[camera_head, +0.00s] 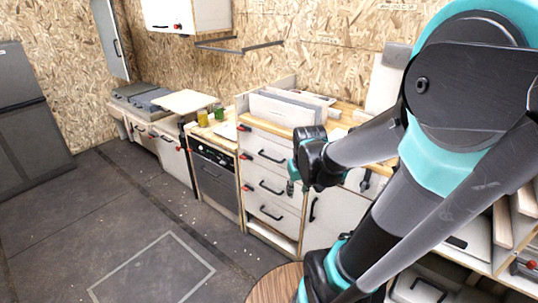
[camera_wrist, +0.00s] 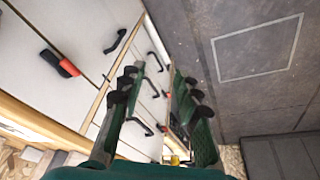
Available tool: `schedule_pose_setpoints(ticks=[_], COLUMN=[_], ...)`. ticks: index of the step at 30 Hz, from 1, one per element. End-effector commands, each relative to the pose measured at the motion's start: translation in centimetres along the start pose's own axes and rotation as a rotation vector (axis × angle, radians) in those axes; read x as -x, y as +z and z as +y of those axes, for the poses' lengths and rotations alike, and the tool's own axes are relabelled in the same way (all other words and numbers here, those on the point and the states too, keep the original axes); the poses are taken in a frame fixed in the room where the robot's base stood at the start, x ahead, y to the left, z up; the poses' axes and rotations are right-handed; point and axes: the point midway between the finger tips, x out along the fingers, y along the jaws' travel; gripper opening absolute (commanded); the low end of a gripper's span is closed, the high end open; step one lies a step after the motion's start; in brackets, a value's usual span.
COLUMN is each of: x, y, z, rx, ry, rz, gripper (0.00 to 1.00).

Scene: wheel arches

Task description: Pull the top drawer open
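The top drawer (camera_head: 256,143) is the uppermost white front in a stack of three, with a black bar handle (camera_head: 272,157). It looks shut. In the wrist view its handle (camera_wrist: 141,126) shows partly between my fingers, on the counter side. My gripper (camera_head: 292,185) hangs in front of the right side of the drawer stack, apart from the top handle as far as I can tell. In the wrist view the green fingers of my gripper (camera_wrist: 158,82) are spread apart with nothing between them. The gripper's body hides part of the stack.
The middle drawer handle (camera_head: 271,188) and bottom drawer handle (camera_head: 271,213) lie below. A cupboard door with a black handle (camera_head: 312,208) is to the right. A dark oven (camera_head: 216,180) stands to the left. A round wooden top (camera_head: 275,285) is in front. The floor (camera_head: 110,225) is clear.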

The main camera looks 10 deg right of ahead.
Motion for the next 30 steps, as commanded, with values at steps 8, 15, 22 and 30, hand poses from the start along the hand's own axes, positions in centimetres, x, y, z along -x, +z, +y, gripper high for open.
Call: schedule_pose_setpoints(ticks=[8, 15, 22, 30], x=[0.9, 0.3, -0.8, -1.7], y=[-13.9, -24.6, -31.8, -34.1], z=[0.1, -1.0, -2.5, -3.0], rx=[0.239, 0.440, 0.595, 0.655], ry=[0.017, 0.026, 0.029, 0.030], rz=[-0.078, -0.149, -0.204, -0.227], gripper=[0.33, 0.33, 0.33, 0.33])
